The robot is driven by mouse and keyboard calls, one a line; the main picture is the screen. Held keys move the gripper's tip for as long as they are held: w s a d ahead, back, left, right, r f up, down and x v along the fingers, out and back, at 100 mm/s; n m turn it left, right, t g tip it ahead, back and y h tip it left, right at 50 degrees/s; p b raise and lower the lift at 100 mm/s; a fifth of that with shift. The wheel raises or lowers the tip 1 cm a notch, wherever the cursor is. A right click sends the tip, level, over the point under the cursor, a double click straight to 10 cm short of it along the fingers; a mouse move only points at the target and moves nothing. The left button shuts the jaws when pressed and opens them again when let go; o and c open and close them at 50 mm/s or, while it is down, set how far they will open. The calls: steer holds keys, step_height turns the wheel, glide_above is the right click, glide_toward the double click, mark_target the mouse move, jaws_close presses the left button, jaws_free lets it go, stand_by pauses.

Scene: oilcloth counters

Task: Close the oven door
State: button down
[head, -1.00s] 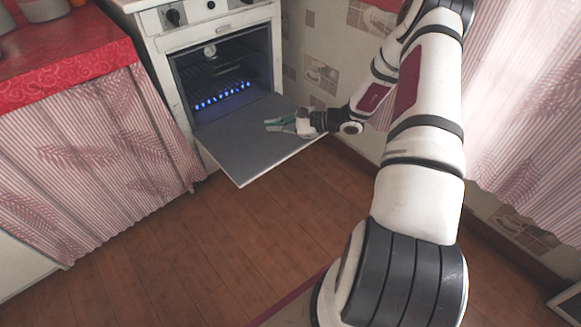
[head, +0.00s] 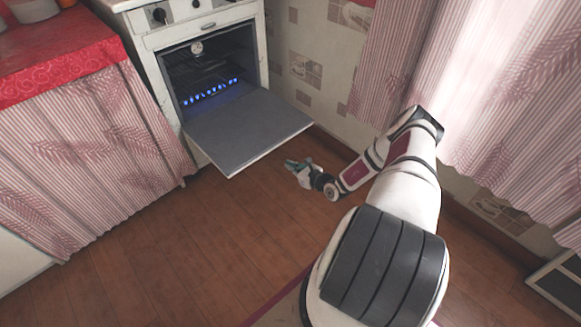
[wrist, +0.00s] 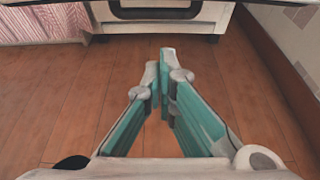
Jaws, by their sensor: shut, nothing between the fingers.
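The white oven (head: 148,75) stands at the upper left in the head view. Its door (head: 245,128) is folded down, roughly level, with its grey inner face up. Inside the oven a row of blue flames (head: 210,92) burns. My gripper (head: 290,164) is in front of the door's outer right edge and looks lower than it, apart from it. In the wrist view my gripper (wrist: 160,58) is shut and empty, its teal fingers together, pointing toward the lower front of the oven (wrist: 160,28).
A counter with a red cloth (head: 60,70) and striped curtain (head: 90,150) stands left of the oven. A tiled wall (head: 310,60) and pink curtains (head: 500,90) are on the right. The wooden floor (head: 170,250) before the oven is clear.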

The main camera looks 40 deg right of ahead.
steer(key=b+x, duration=0.3)
steer(key=x, duration=0.5)
steer(key=shift+s+r+b, duration=0.15)
steer(key=shift+r+b, duration=0.1)
steer(key=shift+r, duration=0.8)
steer(key=shift+s+r+b, duration=0.2)
steer(key=shift+r, duration=0.85)
steer(key=shift+r, duration=0.2)
